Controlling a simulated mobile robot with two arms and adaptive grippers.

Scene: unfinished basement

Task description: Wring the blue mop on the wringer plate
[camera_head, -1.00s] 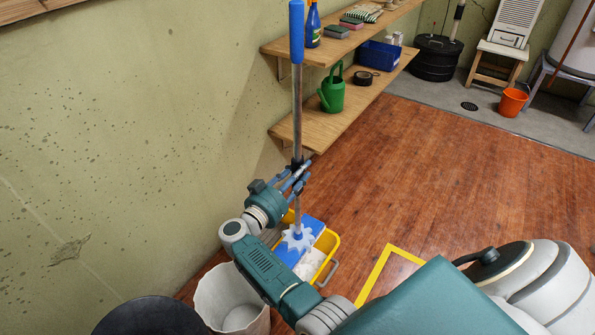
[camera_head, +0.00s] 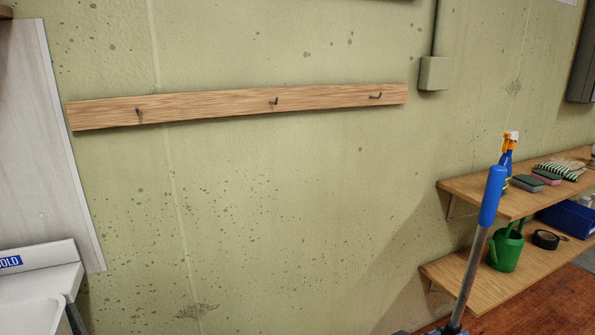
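The blue mop (camera_head: 472,262) shows only by its upper part at the lower right. It has a blue grip (camera_head: 491,196) and a grey metal pole, and leans slightly, top to the right. The mop head, the wringer plate and the bucket are below the picture.
A wooden rail (camera_head: 240,105) with three hooks runs along the wall. Two shelves at right hold a spray bottle (camera_head: 507,157), a green watering can (camera_head: 507,248) and a blue bin (camera_head: 568,218). A white sink (camera_head: 38,285) stands at lower left.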

